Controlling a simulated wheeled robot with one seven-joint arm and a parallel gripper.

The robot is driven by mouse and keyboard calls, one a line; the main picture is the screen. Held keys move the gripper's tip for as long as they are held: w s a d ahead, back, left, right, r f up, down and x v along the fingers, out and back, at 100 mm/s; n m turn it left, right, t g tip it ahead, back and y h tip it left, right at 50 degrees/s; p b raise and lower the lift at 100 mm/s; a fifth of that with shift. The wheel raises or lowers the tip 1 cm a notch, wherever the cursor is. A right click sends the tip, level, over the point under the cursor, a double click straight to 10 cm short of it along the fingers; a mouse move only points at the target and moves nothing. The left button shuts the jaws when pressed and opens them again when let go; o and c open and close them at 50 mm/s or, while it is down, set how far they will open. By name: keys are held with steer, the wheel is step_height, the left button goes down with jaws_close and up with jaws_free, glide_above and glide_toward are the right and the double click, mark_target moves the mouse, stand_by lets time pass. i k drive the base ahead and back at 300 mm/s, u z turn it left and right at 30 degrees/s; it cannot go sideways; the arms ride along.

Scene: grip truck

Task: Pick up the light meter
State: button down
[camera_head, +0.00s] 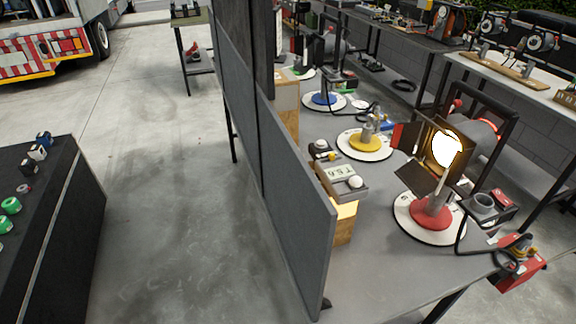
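The light meter (338,173) is a grey device with a pale display and a white dome. It rests on top of a wooden box (344,222) that has a glowing patch on its side. The box stands on the grey table (375,275), close behind a dark upright panel (300,205). The panel's edge hides part of the box. The digits on the display are too small to read surely. My gripper is not in view.
A lit lamp with barn doors (440,150) stands right of the meter on a white disc with a red centre. A yellow-centred disc (352,145) lies behind. A black case (60,235) stands at left. Open concrete floor (170,200) lies between case and panel.

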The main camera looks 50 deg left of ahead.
mark_target(334, 175)
steer(key=u, duration=1.95)
steer(key=i, duration=0.1)
steer(key=z, duration=2.3)
steer(key=k, duration=1.1)
steer(key=u, duration=1.45)
steer(key=i, duration=0.5)
steer(key=z, duration=0.05)
